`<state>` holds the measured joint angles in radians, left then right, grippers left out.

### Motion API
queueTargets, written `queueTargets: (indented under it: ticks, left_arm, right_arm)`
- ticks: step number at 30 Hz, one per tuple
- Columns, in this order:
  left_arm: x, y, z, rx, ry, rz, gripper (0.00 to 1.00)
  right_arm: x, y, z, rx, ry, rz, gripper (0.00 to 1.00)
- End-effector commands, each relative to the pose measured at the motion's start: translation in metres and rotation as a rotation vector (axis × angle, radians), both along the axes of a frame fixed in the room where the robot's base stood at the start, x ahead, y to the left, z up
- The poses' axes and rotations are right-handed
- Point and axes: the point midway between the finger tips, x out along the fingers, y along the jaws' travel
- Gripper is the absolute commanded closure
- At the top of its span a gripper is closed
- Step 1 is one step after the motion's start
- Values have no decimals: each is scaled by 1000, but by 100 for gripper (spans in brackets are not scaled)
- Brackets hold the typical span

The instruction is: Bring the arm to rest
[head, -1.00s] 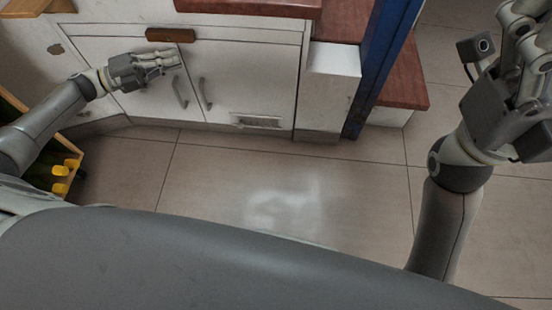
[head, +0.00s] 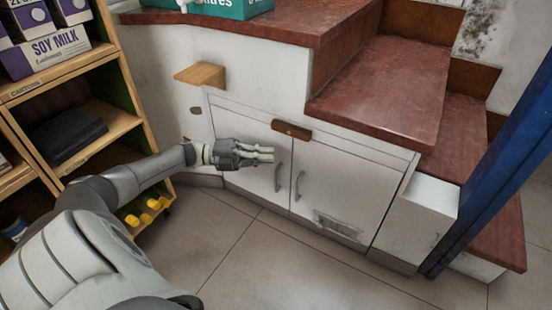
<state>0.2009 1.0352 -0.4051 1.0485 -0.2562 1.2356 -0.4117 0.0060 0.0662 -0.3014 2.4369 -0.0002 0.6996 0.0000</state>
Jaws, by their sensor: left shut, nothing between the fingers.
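My left arm reaches in from the lower left. My left gripper (head: 262,154) is shut and empty, in front of the left door of a white cupboard (head: 345,185). Its fingers point right, near the left door handle (head: 278,177); I cannot tell whether they touch the door. My right arm and right gripper are not in view.
A wooden shelf (head: 62,68) with soy milk cartons (head: 45,50) stands at the left, yellow-capped items (head: 153,204) at its foot. Red-brown steps (head: 385,95) rise above the cupboard. A blue post (head: 495,160) stands at the right. The tiled floor (head: 290,270) is clear.

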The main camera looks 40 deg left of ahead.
Motion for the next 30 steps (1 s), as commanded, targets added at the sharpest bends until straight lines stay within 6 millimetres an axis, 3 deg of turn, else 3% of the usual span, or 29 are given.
queueTargets:
  ticks: [9,18,26,29,30]
  left_arm:
    - [-18,46,0,1,-1,3,100]
    - [-26,62,0,0,0,-1,100]
    - [-26,58,-1,-9,1,-7,100]
    - [-25,33,-4,-56,4,-37,100]
    - [-24,15,-4,-89,6,-56,100]
  right_arm:
    - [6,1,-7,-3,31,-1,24]
    - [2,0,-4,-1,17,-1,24]
    - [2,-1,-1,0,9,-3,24]
    - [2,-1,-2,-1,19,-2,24]
    - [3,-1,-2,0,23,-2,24]
